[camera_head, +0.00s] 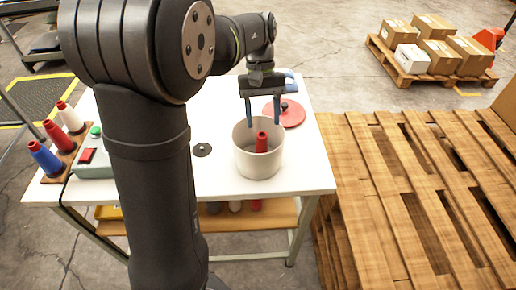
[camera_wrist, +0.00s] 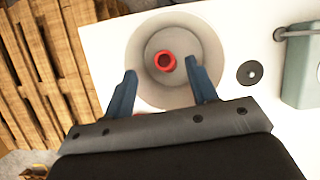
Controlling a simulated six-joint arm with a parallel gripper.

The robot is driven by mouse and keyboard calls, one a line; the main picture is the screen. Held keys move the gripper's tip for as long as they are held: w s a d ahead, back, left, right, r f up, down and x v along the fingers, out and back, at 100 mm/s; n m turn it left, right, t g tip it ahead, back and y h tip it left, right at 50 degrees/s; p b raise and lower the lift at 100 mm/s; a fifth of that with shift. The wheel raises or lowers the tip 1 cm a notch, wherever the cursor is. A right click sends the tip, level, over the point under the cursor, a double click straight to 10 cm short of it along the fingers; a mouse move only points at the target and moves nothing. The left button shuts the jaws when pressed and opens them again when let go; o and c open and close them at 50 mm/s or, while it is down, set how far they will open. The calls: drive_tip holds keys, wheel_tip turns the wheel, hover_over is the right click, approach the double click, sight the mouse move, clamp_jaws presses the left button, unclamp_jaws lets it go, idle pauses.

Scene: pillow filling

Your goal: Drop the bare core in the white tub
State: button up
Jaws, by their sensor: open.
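The white tub (camera_head: 244,163) stands on the right part of the white table; it also shows in the wrist view (camera_wrist: 203,38). A red cone-shaped core (camera_head: 262,142) stands inside the tub, its top near rim height; the wrist view shows its round red end (camera_wrist: 165,61) near the tub's middle. My gripper (camera_head: 263,124) is above the tub, fingers pointing down. In the wrist view its two blue fingers (camera_wrist: 163,82) are spread wide with nothing between them. The gripper is empty, and the core is apart from both fingers.
A rack with blue (camera_head: 45,158), red (camera_head: 60,136) and white (camera_head: 71,118) cones stands at the table's left, beside a control box (camera_head: 95,160) with a green button. A red lid (camera_head: 290,114) lies behind the tub. A wooden pallet (camera_head: 410,190) is at the right.

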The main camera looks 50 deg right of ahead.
drive_tip(key=v, duration=1.2)
drive_tip(key=x, duration=1.2)
wheel_tip(320, 180, up, 2)
drive_tip(key=shift+r, duration=0.9)
